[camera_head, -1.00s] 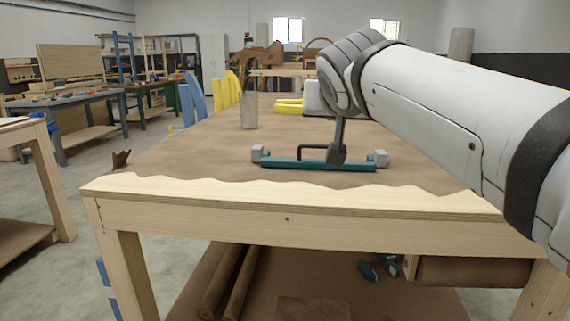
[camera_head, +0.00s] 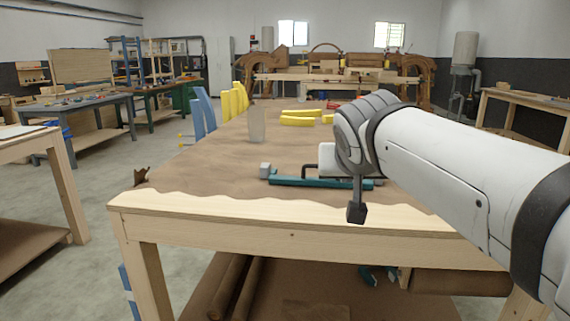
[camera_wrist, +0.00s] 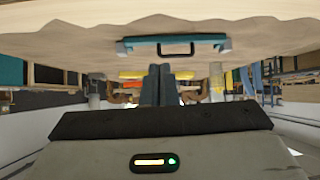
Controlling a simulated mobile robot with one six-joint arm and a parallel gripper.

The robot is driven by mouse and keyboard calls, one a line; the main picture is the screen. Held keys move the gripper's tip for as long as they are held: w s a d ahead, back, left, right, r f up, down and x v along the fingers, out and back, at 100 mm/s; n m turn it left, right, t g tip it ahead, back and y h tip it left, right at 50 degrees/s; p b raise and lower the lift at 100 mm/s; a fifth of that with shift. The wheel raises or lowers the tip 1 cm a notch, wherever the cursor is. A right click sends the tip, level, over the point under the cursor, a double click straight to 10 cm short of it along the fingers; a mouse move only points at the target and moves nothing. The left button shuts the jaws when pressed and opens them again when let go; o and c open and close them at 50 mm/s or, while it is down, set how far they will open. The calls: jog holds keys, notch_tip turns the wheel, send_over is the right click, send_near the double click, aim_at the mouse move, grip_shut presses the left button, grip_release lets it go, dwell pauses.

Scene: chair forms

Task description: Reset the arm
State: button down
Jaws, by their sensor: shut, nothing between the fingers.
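My gripper (camera_head: 357,213) hangs at the near edge of the workbench (camera_head: 290,225), its fingers pressed together and empty. In the wrist view my gripper (camera_wrist: 160,72) shows as two dark fingers side by side, with the bench upside down above them. A teal tool (camera_head: 310,181) with a dark handle and pale end blocks lies on the brown paper, behind my gripper. My arm hides its right end in the head view. The whole teal tool (camera_wrist: 150,46) shows in the wrist view, apart from my fingers.
A clear glass (camera_head: 257,125) stands farther back on the bench. Yellow pieces (camera_head: 298,118) lie beyond it. Blue and yellow curved chair parts (camera_head: 204,109) stand along the left side. Paper rolls (camera_head: 232,285) lie on the lower shelf. Open floor lies to the left.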

jog(key=s+d+f+g+p, duration=0.1)
jog(key=s+g+p, duration=0.1)
jog(key=s+p, duration=0.4)
jog(key=s+d+f+g+p, duration=0.1)
jog(key=s+g+p, duration=0.2)
jog(key=s+p, duration=0.3)
jog(key=s+d+f+g+y+p, duration=0.1)
jog(key=s+f+g+p, duration=0.1)
jog(key=s+p, duration=0.4)
jog(key=shift+d+n+g+p, duration=0.25)
jog(key=shift+n+g+p, duration=0.2)
jog(key=shift+p, duration=0.75)
jog(key=shift+s+d+r, duration=0.1)
